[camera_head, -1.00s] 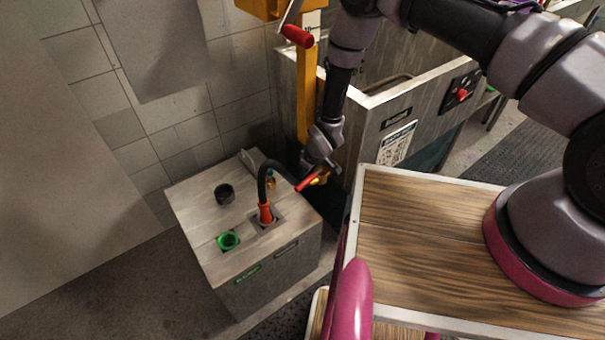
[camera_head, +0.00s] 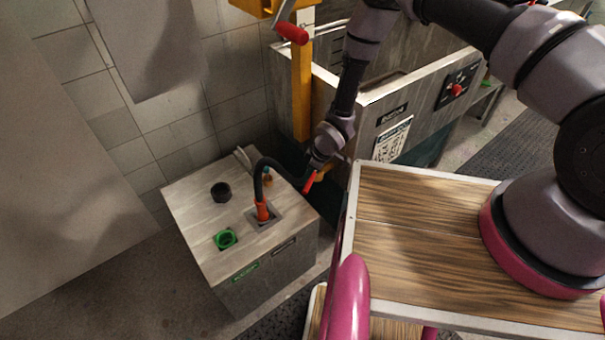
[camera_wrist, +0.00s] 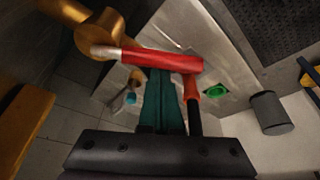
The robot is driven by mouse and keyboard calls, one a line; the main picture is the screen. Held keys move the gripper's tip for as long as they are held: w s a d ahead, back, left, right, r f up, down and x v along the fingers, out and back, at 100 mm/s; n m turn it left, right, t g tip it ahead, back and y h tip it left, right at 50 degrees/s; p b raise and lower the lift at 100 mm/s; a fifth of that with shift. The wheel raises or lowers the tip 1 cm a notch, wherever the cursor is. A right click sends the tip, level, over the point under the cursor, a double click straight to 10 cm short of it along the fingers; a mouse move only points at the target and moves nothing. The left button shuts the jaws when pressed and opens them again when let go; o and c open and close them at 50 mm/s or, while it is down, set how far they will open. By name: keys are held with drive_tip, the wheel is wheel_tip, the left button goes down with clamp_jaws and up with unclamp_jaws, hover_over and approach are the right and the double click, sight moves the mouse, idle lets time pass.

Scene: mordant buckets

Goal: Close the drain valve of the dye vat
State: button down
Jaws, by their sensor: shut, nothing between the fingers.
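The dye vat (camera_head: 437,104) is the grey metal tank at upper middle in the head view. Its drain valve has a red lever (camera_head: 309,182), which points down and to the left below my wrist. In the wrist view the red lever (camera_wrist: 165,59) lies crosswise, joined at the left to the brass valve body (camera_wrist: 97,35). My gripper (camera_wrist: 160,78) is shut and empty. Its teal fingers run up to the lever, and the lever hides their tips. I cannot tell whether they touch it. In the head view my wrist mostly hides the valve body.
A yellow post (camera_head: 302,95) with a red-handled crank (camera_head: 291,33) rises behind my arm.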

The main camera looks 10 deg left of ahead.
drive_tip(key=shift+s+d+n+g, duration=0.2)
drive_tip(key=shift+d+n+g, duration=0.2)
drive_tip(key=shift+d+n, duration=0.75)
drive_tip(key=shift+w+d, duration=0.2)
drive_tip(key=shift+d, duration=1.1)
